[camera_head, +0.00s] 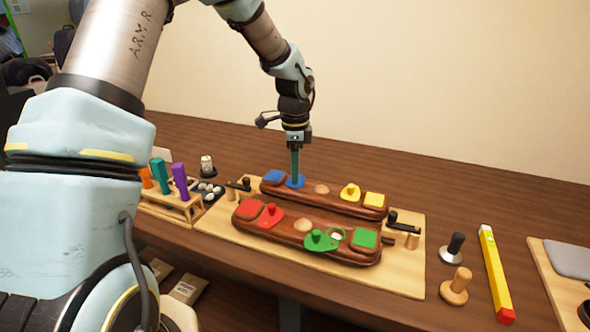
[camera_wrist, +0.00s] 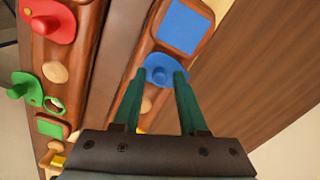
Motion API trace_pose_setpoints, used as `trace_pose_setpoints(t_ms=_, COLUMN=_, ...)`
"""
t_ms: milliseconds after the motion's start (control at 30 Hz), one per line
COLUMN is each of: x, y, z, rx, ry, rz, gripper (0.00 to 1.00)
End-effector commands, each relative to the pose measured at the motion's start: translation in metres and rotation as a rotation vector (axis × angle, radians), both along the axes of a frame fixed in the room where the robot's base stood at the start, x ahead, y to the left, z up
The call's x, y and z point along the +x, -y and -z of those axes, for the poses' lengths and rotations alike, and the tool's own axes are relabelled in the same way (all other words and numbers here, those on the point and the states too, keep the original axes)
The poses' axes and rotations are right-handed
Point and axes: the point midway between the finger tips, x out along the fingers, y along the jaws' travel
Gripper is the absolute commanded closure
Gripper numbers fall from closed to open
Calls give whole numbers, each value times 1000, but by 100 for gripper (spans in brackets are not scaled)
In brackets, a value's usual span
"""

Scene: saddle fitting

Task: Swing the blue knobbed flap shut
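The blue knobbed flap (camera_head: 296,183) is on the rear brown wooden block (camera_head: 335,203), beside a blue square (camera_head: 273,176). In the wrist view the flap (camera_wrist: 164,66) lies just below the blue square (camera_wrist: 187,26), its round knob facing the camera. My gripper (camera_head: 295,178) points straight down over the flap. In the wrist view the two dark green fingers of my gripper (camera_wrist: 160,73) stand apart, one on each side of the knob. Whether they touch it cannot be told. Any opening beside or beneath the flap is hidden.
A yellow knobbed flap (camera_head: 350,193) is on the same block. The front block (camera_head: 300,246) carries a red flap (camera_head: 270,216) and a green flap (camera_head: 320,240) beside a ringed hole. Stamps, a yellow level (camera_head: 495,273) and a tool rack (camera_head: 172,205) stand around the board.

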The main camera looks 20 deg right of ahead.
Motion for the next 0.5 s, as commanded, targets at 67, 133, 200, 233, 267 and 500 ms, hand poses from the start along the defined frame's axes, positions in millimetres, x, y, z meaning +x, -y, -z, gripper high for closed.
trace_pose_setpoints(t_ms=67, x=0, y=0, z=0, rx=0, ry=0, rz=0, gripper=48)
trace_pose_setpoints(t_ms=133, x=0, y=0, z=0, rx=0, ry=-1, rz=0, gripper=47)
trace_pose_setpoints(t_ms=200, x=0, y=0, z=0, rx=0, ry=-1, rz=-1, gripper=47)
trace_pose_setpoints(t_ms=233, x=0, y=0, z=0, rx=0, ry=-1, rz=-1, gripper=47)
trace_pose_setpoints(t_ms=267, x=0, y=0, z=0, rx=0, ry=-1, rz=-1, gripper=47)
trace_pose_setpoints(t_ms=500, x=1, y=0, z=-15, rx=-1, ry=4, rz=-3, gripper=47)
